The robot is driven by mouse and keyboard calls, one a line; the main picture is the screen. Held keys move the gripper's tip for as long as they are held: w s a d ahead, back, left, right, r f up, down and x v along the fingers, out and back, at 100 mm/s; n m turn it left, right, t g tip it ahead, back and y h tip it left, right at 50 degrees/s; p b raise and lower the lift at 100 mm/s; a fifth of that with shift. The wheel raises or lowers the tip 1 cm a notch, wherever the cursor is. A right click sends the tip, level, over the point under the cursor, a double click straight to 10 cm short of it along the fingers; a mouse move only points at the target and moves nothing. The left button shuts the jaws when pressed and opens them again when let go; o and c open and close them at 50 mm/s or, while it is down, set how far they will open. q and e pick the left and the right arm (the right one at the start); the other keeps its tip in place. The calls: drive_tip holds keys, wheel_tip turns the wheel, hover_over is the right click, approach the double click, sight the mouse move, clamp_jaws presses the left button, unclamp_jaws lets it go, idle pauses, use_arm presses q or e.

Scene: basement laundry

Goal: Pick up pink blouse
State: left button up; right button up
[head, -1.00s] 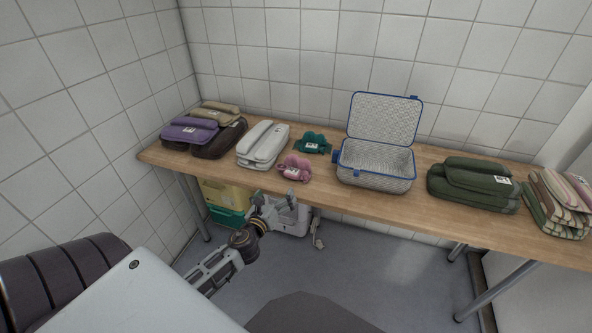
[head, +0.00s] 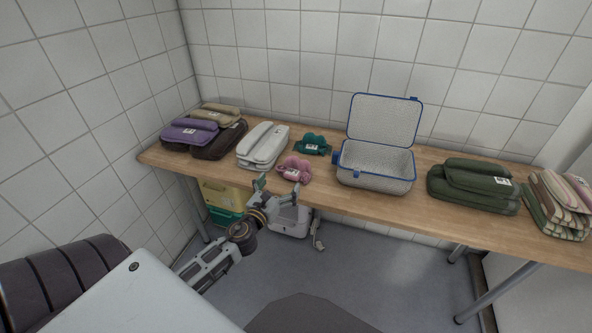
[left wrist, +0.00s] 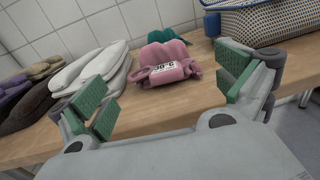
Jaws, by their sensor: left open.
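The pink blouse (head: 294,168) is a small folded bundle with a white label, lying near the front edge of the wooden table (head: 330,196). In the left wrist view the pink blouse (left wrist: 164,63) lies ahead, between the spread fingers and apart from them. My left gripper (head: 278,190) is open and empty, just in front of the table edge and a little left of the blouse. Its green finger pads show in the left wrist view (left wrist: 165,90). My right gripper is not in view.
A teal folded garment (head: 313,144) lies just behind the blouse, and white folded clothes (head: 263,146) lie to its left. An open blue-rimmed basket (head: 374,179) stands to its right. Purple (head: 189,133) and dark green (head: 472,184) bundles lie farther off.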

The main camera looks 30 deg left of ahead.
use_arm(q)
approach(295, 162)
drive_tip(key=shift+w, duration=1.1)
drive_tip(key=shift+w+a, duration=0.15)
drive_tip(key=shift+w, duration=1)
drive_tip(key=shift+w+a, duration=0.1)
drive_tip(key=shift+w, duration=0.25)
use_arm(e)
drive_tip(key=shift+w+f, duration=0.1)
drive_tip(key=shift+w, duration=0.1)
use_arm(q)
drive_tip(key=shift+w, duration=0.1)
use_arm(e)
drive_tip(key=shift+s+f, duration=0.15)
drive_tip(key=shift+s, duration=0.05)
use_arm(q)
drive_tip(key=shift+w+a, duration=0.15)
drive_tip(key=shift+w, duration=0.5)
drive_tip(key=shift+w+a, duration=0.15)
drive_tip(key=shift+w, duration=0.75)
drive_tip(key=shift+w+a, duration=0.1)
drive_tip(key=shift+w, duration=0.8)
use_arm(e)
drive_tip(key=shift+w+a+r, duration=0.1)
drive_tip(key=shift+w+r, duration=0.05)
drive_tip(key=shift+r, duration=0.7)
